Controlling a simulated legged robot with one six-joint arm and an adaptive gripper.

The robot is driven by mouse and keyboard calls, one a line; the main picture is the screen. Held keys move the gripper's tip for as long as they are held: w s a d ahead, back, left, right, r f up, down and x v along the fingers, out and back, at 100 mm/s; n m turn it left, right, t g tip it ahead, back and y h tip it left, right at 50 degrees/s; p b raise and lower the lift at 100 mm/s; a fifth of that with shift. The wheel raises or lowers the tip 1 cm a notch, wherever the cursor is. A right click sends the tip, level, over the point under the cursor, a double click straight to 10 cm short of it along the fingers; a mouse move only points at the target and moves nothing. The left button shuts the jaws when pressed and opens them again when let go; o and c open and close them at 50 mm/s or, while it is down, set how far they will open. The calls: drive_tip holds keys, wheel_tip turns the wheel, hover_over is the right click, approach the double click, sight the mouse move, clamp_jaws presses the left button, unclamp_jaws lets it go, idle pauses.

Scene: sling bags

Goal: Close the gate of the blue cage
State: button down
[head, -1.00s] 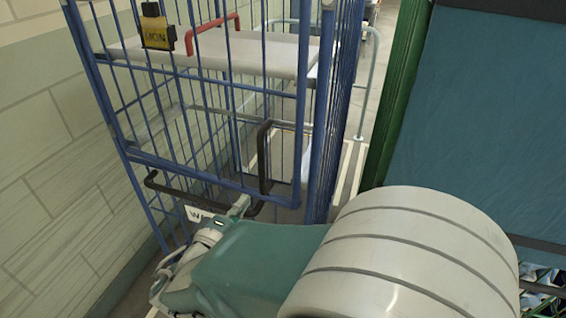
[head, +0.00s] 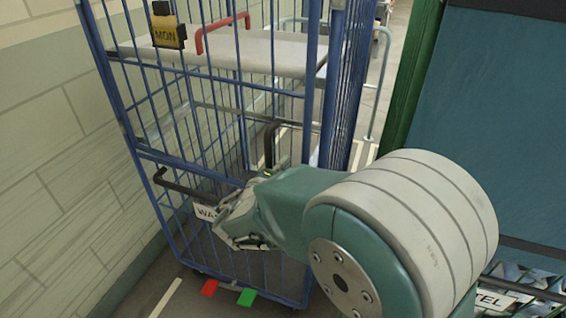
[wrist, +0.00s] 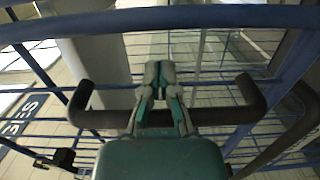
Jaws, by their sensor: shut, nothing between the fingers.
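The blue cage (head: 135,150) stands left of centre in the head view, with blue wire bars and a white shelf inside. A dark bar handle (head: 185,186) is on its front at mid height. A second dark handle (head: 271,148) stands upright to the right, partly behind my arm. My gripper (wrist: 160,72) is shut and empty. In the wrist view its fingers lie across a dark handle (wrist: 105,119); I cannot tell whether they touch it. In the head view my wrist is in front of the cage and hides part of it. I cannot tell how far the gate is open.
A tiled wall (head: 60,150) runs close along the left. A yellow-and-black tag (head: 168,31) and a red handle (head: 222,33) are high on the cage. Red (head: 210,287) and green (head: 246,297) pedals are at its base. A green-framed teal panel (head: 490,120) stands at the right.

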drive_tip(key=x, duration=0.6)
drive_tip(key=shift+w, duration=0.3)
drive_tip(key=shift+d+r, duration=0.15)
drive_tip(key=shift+w, duration=0.1)
